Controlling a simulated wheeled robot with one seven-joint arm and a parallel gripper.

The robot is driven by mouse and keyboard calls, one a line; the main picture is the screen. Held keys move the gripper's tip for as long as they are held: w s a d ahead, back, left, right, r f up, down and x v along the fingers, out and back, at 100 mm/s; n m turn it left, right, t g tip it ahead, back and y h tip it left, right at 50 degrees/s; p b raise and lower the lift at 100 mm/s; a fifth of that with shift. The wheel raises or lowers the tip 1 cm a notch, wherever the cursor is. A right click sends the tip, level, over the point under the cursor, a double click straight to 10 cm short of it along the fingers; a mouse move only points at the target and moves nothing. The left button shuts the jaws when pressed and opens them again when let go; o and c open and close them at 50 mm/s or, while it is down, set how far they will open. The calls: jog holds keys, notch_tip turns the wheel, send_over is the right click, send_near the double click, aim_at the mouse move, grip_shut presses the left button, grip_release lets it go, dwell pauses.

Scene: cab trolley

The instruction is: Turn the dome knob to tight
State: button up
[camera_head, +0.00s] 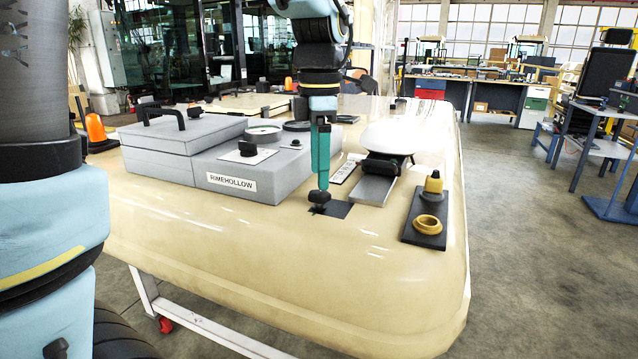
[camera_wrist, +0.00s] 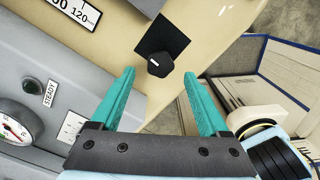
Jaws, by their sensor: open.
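A small black knob (camera_head: 319,199) stands on a dark square plate (camera_head: 338,210) set in the cream cab roof. In the wrist view the faceted knob (camera_wrist: 158,66) has a short white mark on top, and its plate (camera_wrist: 165,38) lies around it. No wording for tight can be read beside it. My gripper (camera_head: 319,188) points down, right above this knob. In the wrist view its two teal fingers (camera_wrist: 159,76) are apart, with the knob showing between and just beyond the tips. Whether they touch it cannot be told. A white dome (camera_head: 395,138) sits farther back.
A grey case marked RIMEHOLLOW (camera_head: 240,182) stands left of my gripper. A black clamp-like part (camera_head: 383,164) on a grey strip lies right of it. A black plate with yellow fittings (camera_head: 425,236) lies near the right edge. The front roof is clear.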

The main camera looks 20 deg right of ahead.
aim_at(319, 192)
jog(key=shift+f, duration=1.85)
grip_shut()
